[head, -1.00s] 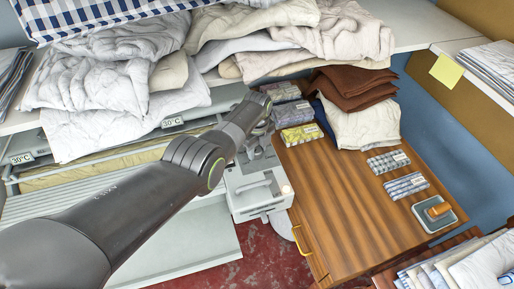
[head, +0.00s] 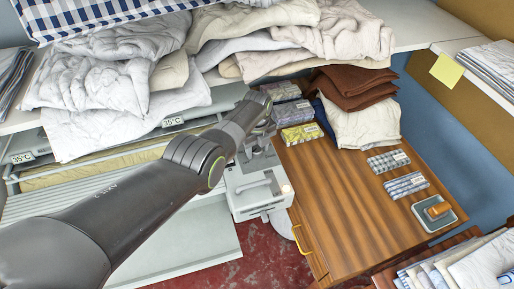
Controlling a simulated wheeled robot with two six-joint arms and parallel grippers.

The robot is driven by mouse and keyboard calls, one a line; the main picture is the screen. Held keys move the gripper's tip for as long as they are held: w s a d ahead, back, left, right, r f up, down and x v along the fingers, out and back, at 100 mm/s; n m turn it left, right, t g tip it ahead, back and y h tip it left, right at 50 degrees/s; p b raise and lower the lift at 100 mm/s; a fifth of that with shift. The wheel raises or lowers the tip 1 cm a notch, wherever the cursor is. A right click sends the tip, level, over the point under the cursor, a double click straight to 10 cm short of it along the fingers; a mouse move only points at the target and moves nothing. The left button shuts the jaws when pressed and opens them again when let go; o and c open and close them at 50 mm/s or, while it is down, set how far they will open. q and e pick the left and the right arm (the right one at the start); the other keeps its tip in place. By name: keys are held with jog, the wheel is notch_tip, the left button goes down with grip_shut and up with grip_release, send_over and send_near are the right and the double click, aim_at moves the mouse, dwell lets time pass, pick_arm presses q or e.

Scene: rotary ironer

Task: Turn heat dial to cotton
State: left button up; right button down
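The rotary ironer stands at left with a cloth-covered roller (head: 85,172) and a pale ribbed front. Two small displays on it, one at the left end (head: 22,157) and one further right (head: 173,121), read 35°C. A grey control box (head: 258,193) with a handle sits at the ironer's right end. My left arm reaches across the ironer, and my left gripper (head: 257,140) is over the top of this box. The heat dial cannot be made out; the gripper and wrist cover that spot. The fingertips are too small and hidden to judge. My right gripper is out of view.
Crumpled pale linens (head: 110,85) overhang the shelf above the ironer. A wooden cabinet (head: 335,200) at right carries folded cloth packs (head: 405,185), brown cloths (head: 350,85) and a small tray with an orange-brown item (head: 438,211). Red floor (head: 265,245) shows below.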

aim_at(257, 149)
pick_arm(q)
jog(key=shift+o, duration=1.1)
jog(key=shift+r, duration=0.1)
jog(key=shift+r+p, duration=0.4)
notch_tip(257, 149, up, 4)
jog(key=shift+r+p, duration=0.1)
jog(key=shift+p, duration=0.9)
jog(key=shift+r, duration=1.15)
jog(key=shift+f, duration=0.1)
